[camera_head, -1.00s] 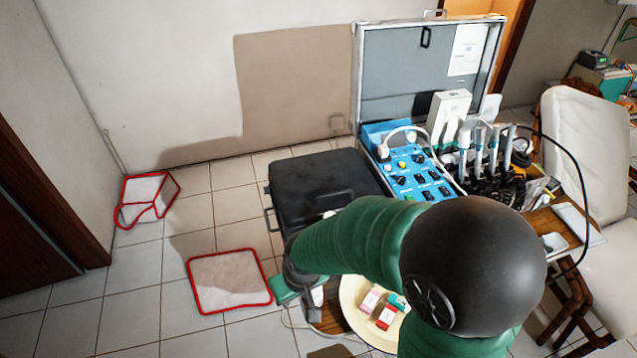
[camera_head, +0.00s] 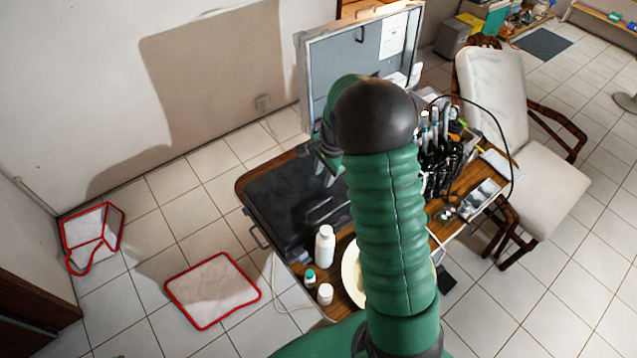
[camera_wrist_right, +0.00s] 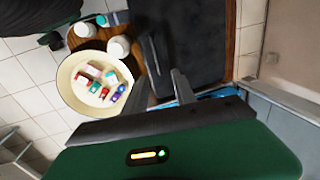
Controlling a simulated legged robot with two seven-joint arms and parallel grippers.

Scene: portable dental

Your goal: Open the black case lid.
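The black case (camera_head: 283,198) lies flat on the wooden table, left of the grey open case, and its lid looks closed. A dark handle (camera_head: 257,235) shows on its left side. The black case also fills the upper middle of the right wrist view (camera_wrist_right: 200,40). My right gripper (camera_head: 325,178) is above the black case's far right part, with its fingers spread and nothing between them. The fingers also show in the right wrist view (camera_wrist_right: 160,83). My right arm hides the case's right edge and part of the table. My left gripper is not in view.
A grey open case (camera_head: 345,60) stands behind my right arm. A white bottle (camera_head: 324,245) and small jars (camera_head: 325,293) stand near the black case's front edge. A round cream tray (camera_wrist_right: 70,85) holds several small boxes.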

